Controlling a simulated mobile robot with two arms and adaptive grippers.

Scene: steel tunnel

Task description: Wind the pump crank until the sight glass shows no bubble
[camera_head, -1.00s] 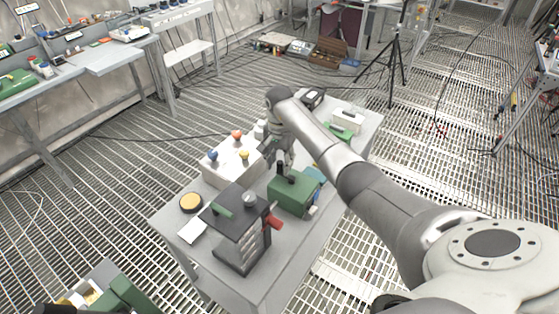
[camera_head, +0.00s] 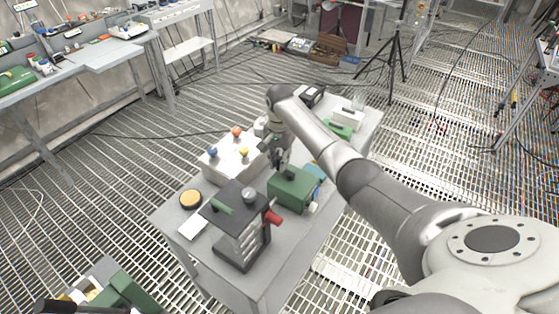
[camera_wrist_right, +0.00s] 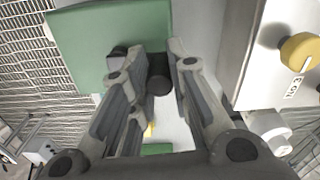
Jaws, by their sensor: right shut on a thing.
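The green pump box (camera_head: 290,190) stands on the grey table, in the middle of the head view. My right gripper (camera_head: 281,160) reaches down over its far left side. In the right wrist view the fingers (camera_wrist_right: 155,68) are closed around a black crank handle (camera_wrist_right: 158,84) beside the green pump box (camera_wrist_right: 110,40). Most of the crank is hidden by the fingers. I cannot make out the sight glass or any bubble. My left gripper does not show clearly in either view.
On the grey table (camera_head: 200,264), a white box (camera_head: 219,170) with coloured knobs stands left of the pump. A black stand (camera_head: 242,235) with a red part is in front. A yellow-topped round tin (camera_head: 190,199) is near the left edge. A tripod (camera_head: 395,55) stands behind.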

